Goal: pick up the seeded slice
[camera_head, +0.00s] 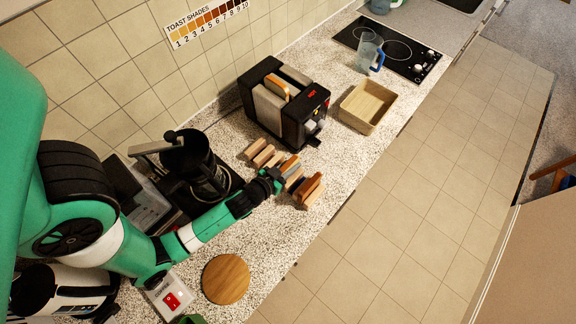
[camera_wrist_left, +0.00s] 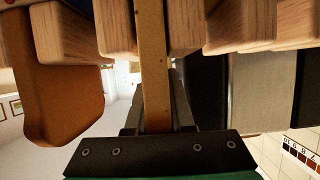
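A wooden toast rack (camera_head: 264,154) stands on the speckled counter with slices upright in it. My left gripper (camera_head: 279,178) reaches into it. In the left wrist view, the left gripper's fingers (camera_wrist_left: 156,112) lie close against both sides of a thin tan slice seen edge-on. Faint specks on it suggest it is the seeded slice (camera_wrist_left: 153,60). It stands between the rack's wooden blocks (camera_wrist_left: 185,25). A browner slice (camera_wrist_left: 58,100) hangs to the left, apart from the fingers. My right gripper is not in view.
A black toaster (camera_head: 262,107) with a slice (camera_head: 277,86) in it stands behind the rack. A wooden tray (camera_head: 350,119) is to its right. A black pot-like appliance (camera_head: 190,160) stands left of the gripper. A round board (camera_head: 226,279) lies in front, with bare counter between it and the rack.

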